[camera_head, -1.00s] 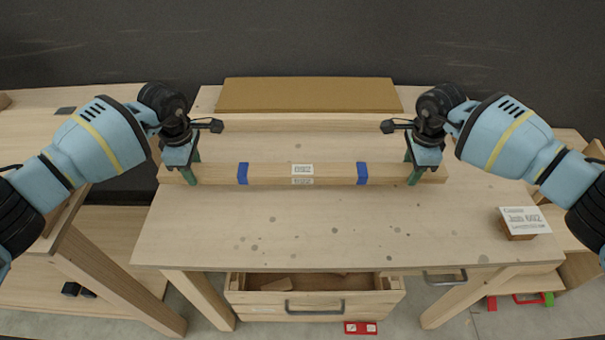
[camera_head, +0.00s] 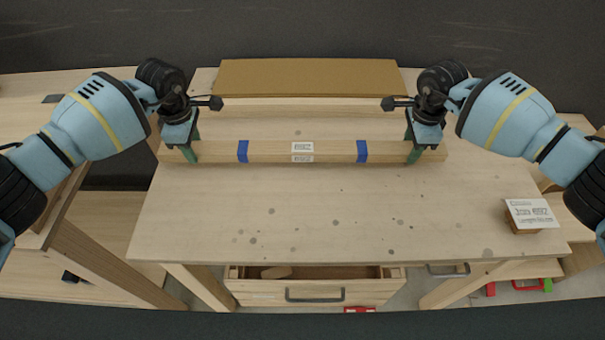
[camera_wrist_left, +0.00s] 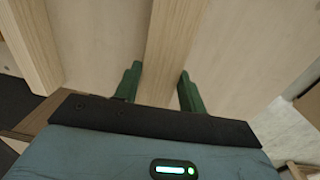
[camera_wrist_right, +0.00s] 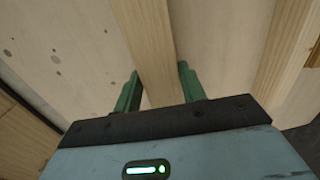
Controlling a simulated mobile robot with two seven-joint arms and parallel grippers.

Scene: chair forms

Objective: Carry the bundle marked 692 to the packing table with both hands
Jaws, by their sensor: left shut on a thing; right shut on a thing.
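The bundle marked 692 (camera_head: 275,152) is a long pale wooden piece with two blue bands and white labels near its middle. It lies crosswise over the speckled wooden table (camera_head: 330,210). I cannot tell whether it touches the tabletop. My left gripper (camera_head: 190,150) is shut on its left end, and my right gripper (camera_head: 412,149) is shut on its right end. In the left wrist view the bundle (camera_wrist_left: 172,45) passes between the green fingers. In the right wrist view the bundle (camera_wrist_right: 148,45) does the same. Which table is the packing table is unclear.
Behind the bundle lie a pale wooden rail (camera_head: 310,106) and a brown panel (camera_head: 310,78). An open drawer (camera_head: 315,291) is below the front edge.

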